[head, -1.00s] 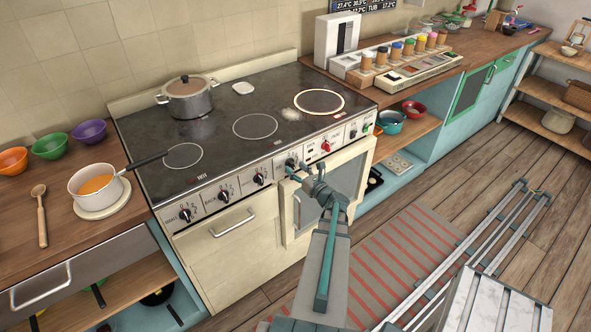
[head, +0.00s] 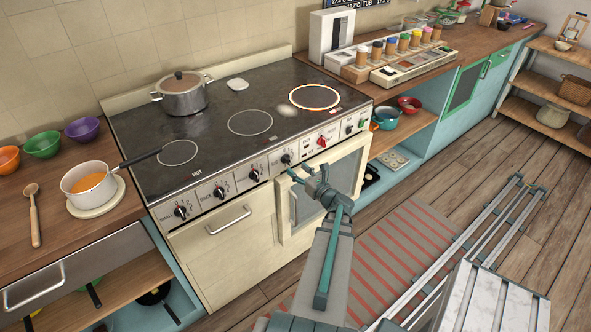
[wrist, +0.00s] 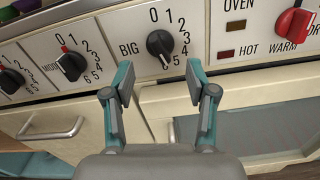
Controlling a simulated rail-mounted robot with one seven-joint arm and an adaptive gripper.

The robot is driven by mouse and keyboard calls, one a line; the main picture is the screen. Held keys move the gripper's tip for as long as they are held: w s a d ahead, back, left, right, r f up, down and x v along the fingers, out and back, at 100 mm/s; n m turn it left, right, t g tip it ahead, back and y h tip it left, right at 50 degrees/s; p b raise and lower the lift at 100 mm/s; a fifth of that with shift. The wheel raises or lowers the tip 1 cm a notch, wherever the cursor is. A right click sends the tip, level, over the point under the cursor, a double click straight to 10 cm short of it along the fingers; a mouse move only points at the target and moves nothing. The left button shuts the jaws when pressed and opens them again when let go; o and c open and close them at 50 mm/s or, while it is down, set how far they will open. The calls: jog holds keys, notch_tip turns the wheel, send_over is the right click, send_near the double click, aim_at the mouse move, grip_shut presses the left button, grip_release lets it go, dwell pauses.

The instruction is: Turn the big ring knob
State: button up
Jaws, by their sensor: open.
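The big ring knob (wrist: 160,46) is black and sits on the stove's front panel beside the word BIG, in the upper middle of the wrist view. Its ridge runs nearly upright, with the lower end towards the 6; no red mark shows on it. In the head view the knob (head: 287,160) is just above and left of my gripper (head: 306,178). In the wrist view my gripper (wrist: 160,82) is open and empty, its two fingers below the knob, one to each side, apart from it. A ring (head: 314,97) on the hob's right has a reddish-orange outline.
The MIDDLE knob (wrist: 70,65) is to the left and the red oven knob (wrist: 293,22) to the right. A lidded pot (head: 181,97) stands on the hob. A white pan (head: 90,187) is on the left counter.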

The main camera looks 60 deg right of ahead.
jog(key=shift+b+v, duration=0.3)
jog(key=shift+v, duration=1.1)
jog(key=shift+o, duration=0.2)
